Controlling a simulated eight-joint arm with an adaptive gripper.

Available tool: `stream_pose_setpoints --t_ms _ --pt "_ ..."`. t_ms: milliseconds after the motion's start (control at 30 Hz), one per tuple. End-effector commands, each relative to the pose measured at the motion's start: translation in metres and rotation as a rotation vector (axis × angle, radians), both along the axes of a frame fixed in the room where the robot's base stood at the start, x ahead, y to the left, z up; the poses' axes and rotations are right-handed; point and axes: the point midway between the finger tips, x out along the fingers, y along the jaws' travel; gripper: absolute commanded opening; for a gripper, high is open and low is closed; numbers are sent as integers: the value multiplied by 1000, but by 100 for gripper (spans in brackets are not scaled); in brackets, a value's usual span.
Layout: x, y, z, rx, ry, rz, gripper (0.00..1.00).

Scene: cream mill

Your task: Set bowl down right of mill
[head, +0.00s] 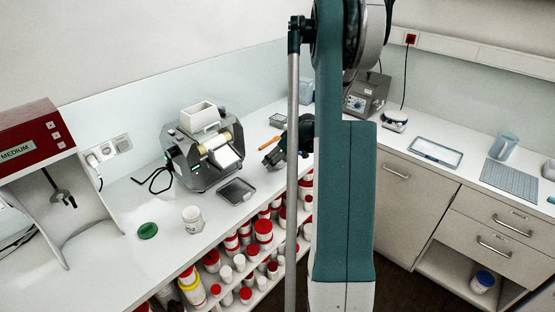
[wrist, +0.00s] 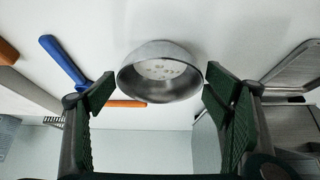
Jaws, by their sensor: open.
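The mill (head: 205,158), a grey machine with a white hopper on top, stands on the left counter in the head view. My gripper (head: 273,156) is just right of it, low over the counter and partly behind my arm. In the wrist view my gripper (wrist: 158,92) is open, with one finger on each side of a round metal bowl (wrist: 160,52). The bowl has white specks or residue inside and appears to rest on the white counter. A narrow gap shows between the bowl and each finger.
A blue-handled tool (wrist: 62,60) and an orange-handled one (wrist: 126,103) lie near the bowl. A dark tray (head: 236,190) is in front of the mill. A white jar (head: 192,217) and green lid (head: 147,230) stand nearer. Shelves of red-lidded jars (head: 263,230) are below.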

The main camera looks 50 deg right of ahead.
Motion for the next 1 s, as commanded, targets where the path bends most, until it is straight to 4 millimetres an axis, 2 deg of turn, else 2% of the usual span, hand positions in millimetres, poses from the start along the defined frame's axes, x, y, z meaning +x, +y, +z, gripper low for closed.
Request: stream_pose_setpoints --t_ms 367,1000 --pt "-7 0 15 0 -1 0 77" --pt "-50 0 80 1 -2 -1 77"
